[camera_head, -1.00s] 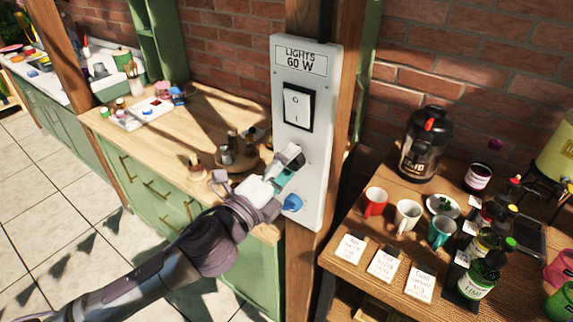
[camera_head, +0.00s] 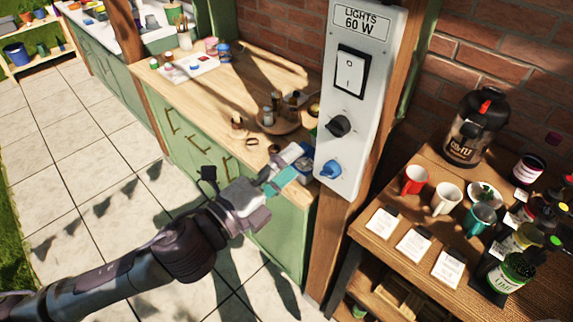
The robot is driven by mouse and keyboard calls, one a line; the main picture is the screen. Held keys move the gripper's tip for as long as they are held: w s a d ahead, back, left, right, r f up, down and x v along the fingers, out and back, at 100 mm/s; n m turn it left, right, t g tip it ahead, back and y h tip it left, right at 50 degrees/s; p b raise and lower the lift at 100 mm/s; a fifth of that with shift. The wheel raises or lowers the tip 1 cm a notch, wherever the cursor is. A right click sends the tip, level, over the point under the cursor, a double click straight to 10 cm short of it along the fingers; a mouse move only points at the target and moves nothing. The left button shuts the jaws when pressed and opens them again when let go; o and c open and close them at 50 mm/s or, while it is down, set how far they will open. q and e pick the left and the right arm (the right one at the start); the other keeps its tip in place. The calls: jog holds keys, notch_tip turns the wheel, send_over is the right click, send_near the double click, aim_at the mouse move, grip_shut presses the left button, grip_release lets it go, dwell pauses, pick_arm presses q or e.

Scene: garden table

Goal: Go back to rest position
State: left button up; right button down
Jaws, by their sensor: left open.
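My left gripper (camera_head: 288,174) is open and empty. It hangs in front of the front edge of the wooden counter, to the left of the light panel and apart from it. My left arm comes in from the lower left over the tiled floor. The white light panel (camera_head: 335,99) is fixed to a wooden post and reads "LIGHTS 60 W". My right gripper is not in view.
A green cabinet with a wooden counter (camera_head: 250,75) stands behind my gripper, with a round tray of small jars. At right, a wooden table (camera_head: 385,240) holds cups, a black dispenser (camera_head: 476,127), bottles and cards. Tiled floor (camera_head: 80,190) at left is clear.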

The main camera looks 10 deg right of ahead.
pick_arm(q)
jog(key=shift+a, duration=0.1)
dwell(0.4)
